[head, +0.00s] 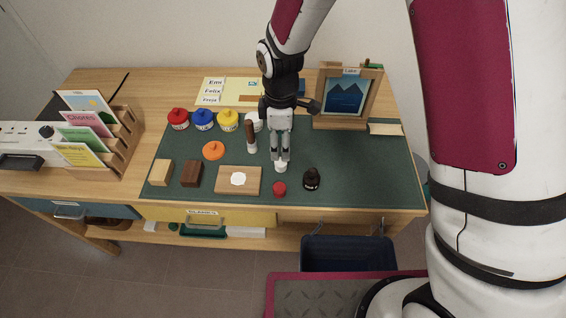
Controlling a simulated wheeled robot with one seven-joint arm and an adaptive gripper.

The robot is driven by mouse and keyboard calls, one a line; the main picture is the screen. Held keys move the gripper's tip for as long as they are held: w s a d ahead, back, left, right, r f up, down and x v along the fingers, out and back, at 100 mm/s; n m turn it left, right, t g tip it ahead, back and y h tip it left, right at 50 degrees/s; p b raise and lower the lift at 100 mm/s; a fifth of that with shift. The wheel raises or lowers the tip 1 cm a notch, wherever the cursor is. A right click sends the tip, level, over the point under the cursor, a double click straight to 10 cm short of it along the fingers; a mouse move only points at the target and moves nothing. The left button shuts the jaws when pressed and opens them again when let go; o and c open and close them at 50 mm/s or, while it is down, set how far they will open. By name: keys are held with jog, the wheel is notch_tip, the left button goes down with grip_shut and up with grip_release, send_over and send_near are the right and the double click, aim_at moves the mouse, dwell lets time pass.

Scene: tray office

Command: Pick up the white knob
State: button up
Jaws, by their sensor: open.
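A small white knob (280,167) stands on the dark green mat (350,190), right below my gripper (280,157). My gripper points straight down over it, with its fingertips at or just above the knob's top. The jaws are open. From this view I cannot tell whether the fingers reach around the knob or touch it.
A red knob (279,189) is just in front, and a dark stamp-like piece (311,179) is to the right. A wooden board (225,184) with a white piece lies left. A wooden-handled tool (251,136) and several coloured pots stand behind left. A picture frame (347,97) stands back right.

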aim_at(281, 162)
notch_tip(281, 162, down, 8)
jog(key=shift+s+f, duration=0.1)
jog(key=shift+f, duration=0.15)
dwell(0.4)
jog(key=c, duration=1)
